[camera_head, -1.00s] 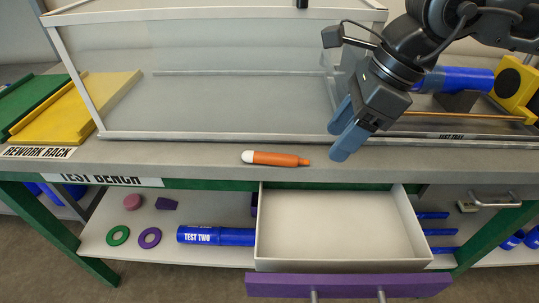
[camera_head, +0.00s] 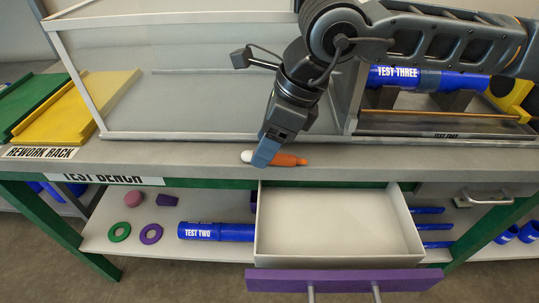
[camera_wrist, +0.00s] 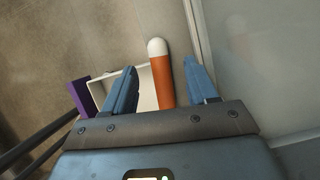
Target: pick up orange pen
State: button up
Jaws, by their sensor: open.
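The orange pen (camera_head: 288,160) with a white cap lies on the front strip of the grey bench top, in front of the clear-walled enclosure. My gripper (camera_head: 266,153) is over the pen, and its blue finger hides the pen's middle in the head view. In the wrist view the orange pen (camera_wrist: 161,75) lies between the two spread blue fingers of my gripper (camera_wrist: 162,88), with its white end pointing away. The fingers are open, with gaps on both sides of the pen. I cannot tell how far above the bench the fingertips are.
The clear-walled enclosure (camera_head: 120,134) stands close behind the pen. An open, empty drawer (camera_head: 335,225) with a purple front juts out below the bench edge. Blue pipes (camera_head: 397,76) sit at the right. A lower shelf holds rings and a blue tube (camera_head: 215,232).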

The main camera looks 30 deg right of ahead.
jog(key=shift+x, duration=0.85)
jog(key=shift+f, duration=0.1)
grip_shut()
